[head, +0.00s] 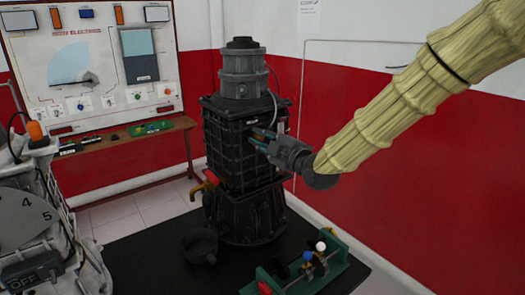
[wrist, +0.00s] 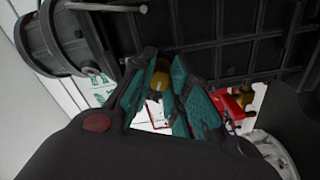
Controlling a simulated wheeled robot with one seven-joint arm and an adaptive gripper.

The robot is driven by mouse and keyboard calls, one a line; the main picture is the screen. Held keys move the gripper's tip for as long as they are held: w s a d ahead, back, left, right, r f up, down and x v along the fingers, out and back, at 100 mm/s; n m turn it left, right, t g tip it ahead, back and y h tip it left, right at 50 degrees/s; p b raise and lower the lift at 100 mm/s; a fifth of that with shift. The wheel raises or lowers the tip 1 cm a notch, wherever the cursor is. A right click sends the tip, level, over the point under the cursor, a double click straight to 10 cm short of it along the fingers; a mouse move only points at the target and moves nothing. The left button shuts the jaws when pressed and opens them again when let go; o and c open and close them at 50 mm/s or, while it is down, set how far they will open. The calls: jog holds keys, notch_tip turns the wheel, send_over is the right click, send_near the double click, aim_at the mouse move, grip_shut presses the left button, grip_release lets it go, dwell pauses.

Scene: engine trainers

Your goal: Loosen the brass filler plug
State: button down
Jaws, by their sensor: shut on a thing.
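The brass filler plug (wrist: 159,80) shows in the wrist view as a small gold piece between the teal pads of my gripper (wrist: 163,92). The fingers are shut on it, close against the ribbed black engine housing (wrist: 225,55). In the head view my gripper (head: 262,137) reaches from the right to the front right face of the tall black engine (head: 228,150). The plug is hidden there by the fingers. I cannot tell whether the plug has turned.
A tap with a red handle (head: 211,177) sticks out at the engine's lower left. A dark pan (head: 200,245) and a green-based fixture (head: 300,270) stand on the black bench top (head: 150,265). A grey machine (head: 40,220) is at the left, an electrical board (head: 90,60) behind.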

jog(key=n+b, duration=0.3)
jog(key=b, duration=0.1)
jog(key=shift+a+f, duration=0.1)
jog(key=n+b, duration=0.2)
jog(key=b, duration=0.1)
jog(key=shift+n, duration=0.4)
jog(key=c, duration=1.3)
grip_release()
jog(key=shift+s+a, duration=0.1)
jog(key=v, duration=1.2)
